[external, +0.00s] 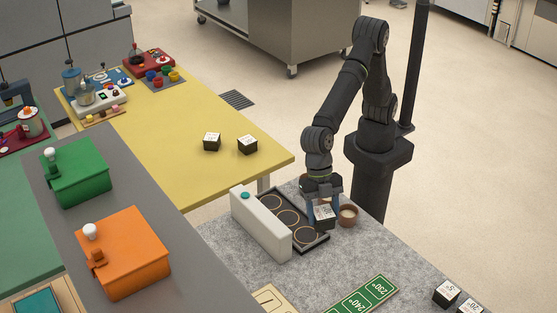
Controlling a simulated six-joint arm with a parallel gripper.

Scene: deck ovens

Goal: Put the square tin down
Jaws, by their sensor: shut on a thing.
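My gripper (322,206) points down, with its blue fingers shut on a small dark square block with a pale, marked top, which I take as the square tin (325,222). The tin looks upright, at the right edge of a dark tray (318,246) with round ring marks. The fingers hide part of the tin. I cannot tell whether its underside touches anything. A small brown bowl (348,222) stands close on its right.
A white box with a teal button (262,228) borders the tray on its left. Similar dark blocks stand on the yellow table (212,143) and at the grey counter's front right (446,293). A green temperature board (362,300) lies in front. Bare grey counter (385,250) lies right of the bowl.

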